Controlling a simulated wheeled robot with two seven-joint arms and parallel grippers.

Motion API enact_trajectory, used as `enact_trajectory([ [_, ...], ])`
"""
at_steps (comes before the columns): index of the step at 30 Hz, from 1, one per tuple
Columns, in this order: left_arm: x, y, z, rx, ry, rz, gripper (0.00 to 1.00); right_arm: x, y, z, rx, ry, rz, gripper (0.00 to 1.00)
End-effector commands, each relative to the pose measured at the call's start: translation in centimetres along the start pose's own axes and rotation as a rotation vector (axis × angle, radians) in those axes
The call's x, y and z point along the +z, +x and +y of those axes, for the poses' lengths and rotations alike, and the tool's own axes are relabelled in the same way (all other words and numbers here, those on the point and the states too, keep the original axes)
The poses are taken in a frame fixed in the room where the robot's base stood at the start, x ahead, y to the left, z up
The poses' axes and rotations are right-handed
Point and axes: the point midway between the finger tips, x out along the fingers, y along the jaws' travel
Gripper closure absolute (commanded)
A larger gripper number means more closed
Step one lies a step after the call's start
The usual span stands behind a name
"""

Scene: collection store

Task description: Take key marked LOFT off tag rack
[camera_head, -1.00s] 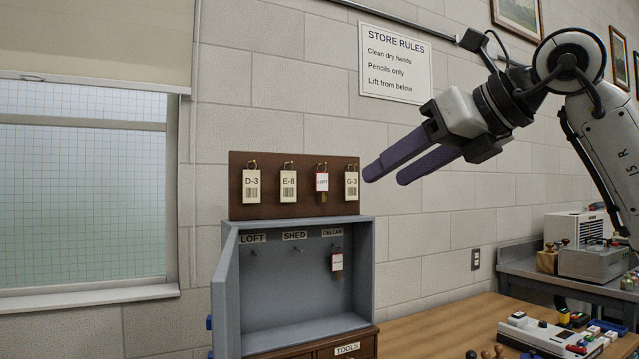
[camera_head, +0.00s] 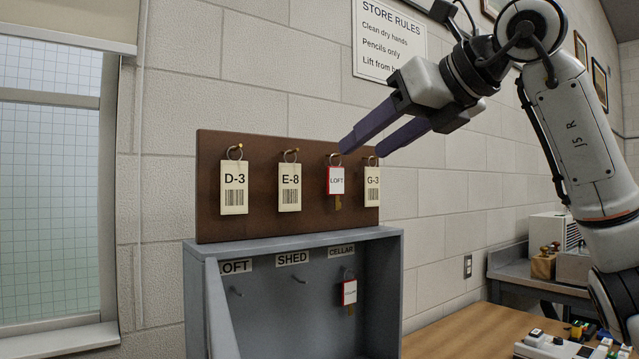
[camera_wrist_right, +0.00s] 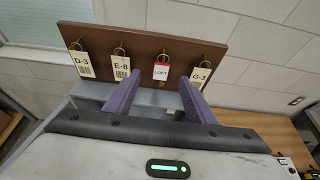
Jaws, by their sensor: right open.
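The LOFT key (camera_head: 337,181) has a white tag with a red border and hangs by a ring from a hook on the brown tag rack (camera_head: 262,146). The E-8 tag (camera_head: 289,187) hangs to its left and the G-3 tag (camera_head: 372,187) to its right. My right gripper (camera_head: 360,151) is open and empty, its purple fingertips close to the LOFT and G-3 rings. In the right wrist view the LOFT tag (camera_wrist_right: 160,73) shows between the spread fingers (camera_wrist_right: 164,92), beyond their tips. My left gripper is not in view.
Below the rack stands a grey open cabinet (camera_head: 270,298) with hooks labelled LOFT, SHED and CELLAR. A red-edged tag (camera_head: 349,292) hangs under CELLAR. The D-3 tag (camera_head: 234,187) hangs at the rack's left end. A wooden tabletop (camera_head: 468,335) lies to the right.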

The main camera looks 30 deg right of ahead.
Motion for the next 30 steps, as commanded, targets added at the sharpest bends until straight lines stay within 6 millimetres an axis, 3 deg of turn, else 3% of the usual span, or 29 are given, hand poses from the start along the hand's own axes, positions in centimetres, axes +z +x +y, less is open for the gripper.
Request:
enact_trajectory([
  [3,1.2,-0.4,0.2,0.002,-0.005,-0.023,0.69,-0.1,2.1,0.0,-0.001,0.0,0.006,0.5],
  [8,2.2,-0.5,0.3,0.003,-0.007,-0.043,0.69,-0.1,3.8,0.0,0.0,0.0,0.003,0.5],
  [19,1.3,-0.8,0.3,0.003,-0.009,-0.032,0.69,-0.1,8.3,-0.5,-0.001,-0.001,0.006,0.5],
  [29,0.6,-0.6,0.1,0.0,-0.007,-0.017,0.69,-0.1,9.2,-0.5,-0.001,-0.001,0.002,0.5],
  [30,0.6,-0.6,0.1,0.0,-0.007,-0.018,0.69,-0.1,9.2,-0.5,-0.001,-0.001,0.002,0.53],
])
